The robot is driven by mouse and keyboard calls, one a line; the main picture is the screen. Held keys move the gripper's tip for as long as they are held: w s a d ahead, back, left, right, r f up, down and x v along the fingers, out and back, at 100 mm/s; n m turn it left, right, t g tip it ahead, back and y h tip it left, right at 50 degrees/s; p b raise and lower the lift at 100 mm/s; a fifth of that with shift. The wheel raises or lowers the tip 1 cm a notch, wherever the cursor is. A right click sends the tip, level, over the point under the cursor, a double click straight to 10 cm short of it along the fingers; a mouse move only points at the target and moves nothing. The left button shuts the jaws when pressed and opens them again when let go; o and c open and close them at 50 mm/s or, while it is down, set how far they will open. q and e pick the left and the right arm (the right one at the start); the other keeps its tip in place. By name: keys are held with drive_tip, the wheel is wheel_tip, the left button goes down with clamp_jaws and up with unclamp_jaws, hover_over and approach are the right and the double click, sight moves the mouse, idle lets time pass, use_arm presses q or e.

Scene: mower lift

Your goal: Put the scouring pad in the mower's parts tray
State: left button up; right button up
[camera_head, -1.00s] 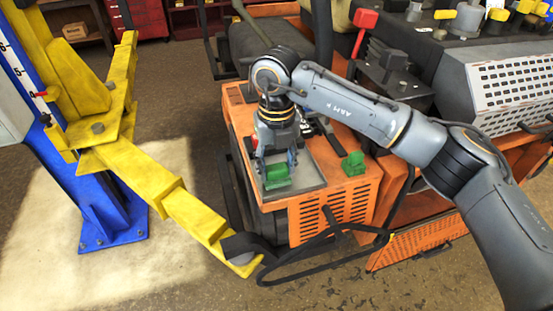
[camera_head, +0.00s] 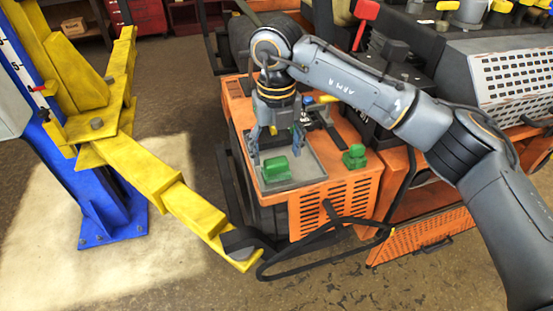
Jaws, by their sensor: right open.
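A green block, which looks like the scouring pad (camera_head: 277,169), lies in the shallow grey parts tray (camera_head: 312,168) on the mower's orange deck. My right gripper (camera_head: 276,146) points down over the tray with its fingers spread wide. One finger is on the left of the pad and the other is up to its right, and neither seems to hold it. My left gripper is not in view.
A second green object (camera_head: 354,157) stands on the orange deck (camera_head: 337,127) right of the tray. Small dark and yellow items lie behind my gripper. A yellow lift arm (camera_head: 160,188) reaches in from a blue post at left. A black bar loops in front.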

sight(276, 161)
wheel_tip(276, 161, up, 10)
drive_tip(key=b, duration=0.2)
drive_tip(key=shift+f, duration=0.25)
drive_tip(key=shift+f, duration=0.1)
